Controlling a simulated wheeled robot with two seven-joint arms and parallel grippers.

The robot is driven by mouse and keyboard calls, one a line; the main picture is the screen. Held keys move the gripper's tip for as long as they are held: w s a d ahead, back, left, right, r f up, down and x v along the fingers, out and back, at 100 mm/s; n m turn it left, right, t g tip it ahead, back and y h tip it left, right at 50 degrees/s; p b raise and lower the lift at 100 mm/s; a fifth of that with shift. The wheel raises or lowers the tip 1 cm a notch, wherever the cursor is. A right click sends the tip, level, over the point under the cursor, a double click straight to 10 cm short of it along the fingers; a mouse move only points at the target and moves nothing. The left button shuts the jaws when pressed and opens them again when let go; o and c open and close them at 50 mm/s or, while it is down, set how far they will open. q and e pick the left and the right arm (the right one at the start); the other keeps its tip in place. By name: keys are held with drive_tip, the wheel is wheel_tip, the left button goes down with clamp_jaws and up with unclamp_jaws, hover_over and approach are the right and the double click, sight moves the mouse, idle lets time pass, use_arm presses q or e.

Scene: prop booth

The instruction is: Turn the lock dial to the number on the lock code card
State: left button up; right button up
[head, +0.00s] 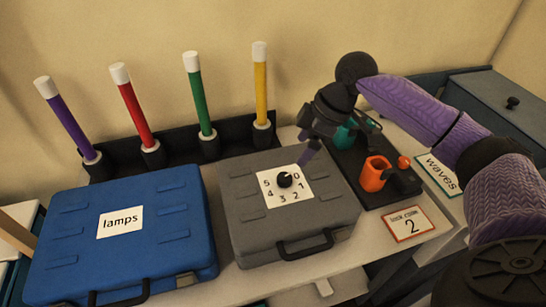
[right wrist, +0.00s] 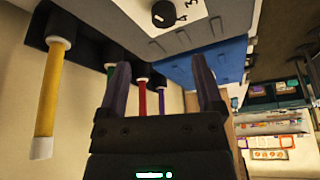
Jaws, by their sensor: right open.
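The grey case (head: 243,222) lies flat on the table with a white dial plate (head: 265,199) on its lid. The plate carries the numbers 0 to 5 around a black lock dial (head: 285,180). I cannot tell surely which number the dial points at. The lock code card (head: 409,225), red-edged and showing a 2, lies to the right of the case. My right gripper (head: 306,148) is open and empty, above the back right of the case, apart from the dial. In the right wrist view the dial (right wrist: 164,13) is at the top edge, beyond the open fingers (right wrist: 161,82).
A blue case (head: 170,228) labelled "lamps" is left of the grey one. Behind stands a black rack (head: 125,154) with purple, red, green and yellow sticks.

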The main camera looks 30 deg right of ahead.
sight(285, 177)
drive_tip(key=b+x, duration=0.1)
drive_tip(key=x, duration=0.5)
drive_tip(key=b+x, duration=0.1)
drive_tip(key=x, duration=0.1)
drive_tip(key=shift+s+a+f+b, duration=0.15)
drive_tip(key=shift+s+f+b, duration=0.15)
drive_tip(key=shift+f, duration=0.15)
drive_tip(key=shift+w+a+f, duration=0.1)
drive_tip(key=shift+a+f, duration=0.05)
drive_tip(key=shift+f, duration=0.1)
use_arm(q)
drive_tip(key=s+f, duration=0.1)
drive_tip(key=f, duration=0.1)
drive_tip(key=shift+s+f, duration=0.4)
use_arm(e)
clamp_jaws()
use_arm(q)
drive_tip(key=shift+w, duration=0.15)
